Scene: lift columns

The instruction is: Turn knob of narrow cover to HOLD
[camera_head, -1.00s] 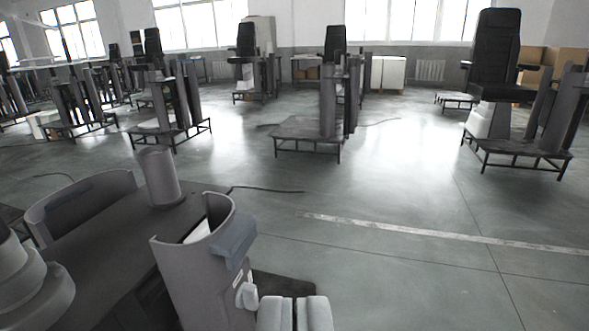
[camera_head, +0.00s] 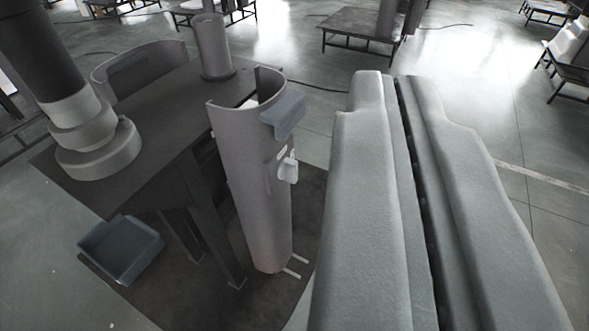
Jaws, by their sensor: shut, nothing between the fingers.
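The narrow cover (camera_head: 249,190) is a tall grey curved shell, standing upright at the front edge of a dark table. Its knob (camera_head: 288,168) is a small white piece on the right side of the cover, below a blue-grey block (camera_head: 284,115). The knob's marking is too small to read. My gripper (camera_head: 385,82) fills the right of the view, its two grey fingers shut together with nothing between them. The fingers are to the right of the knob and apart from it in the picture.
The dark table (camera_head: 165,125) carries a wide curved cover (camera_head: 137,66) and a grey cylinder (camera_head: 212,47). A blue-grey tray (camera_head: 122,248) is low at the left. White prongs (camera_head: 294,267) stick out at the cover's foot. Open floor lies to the right.

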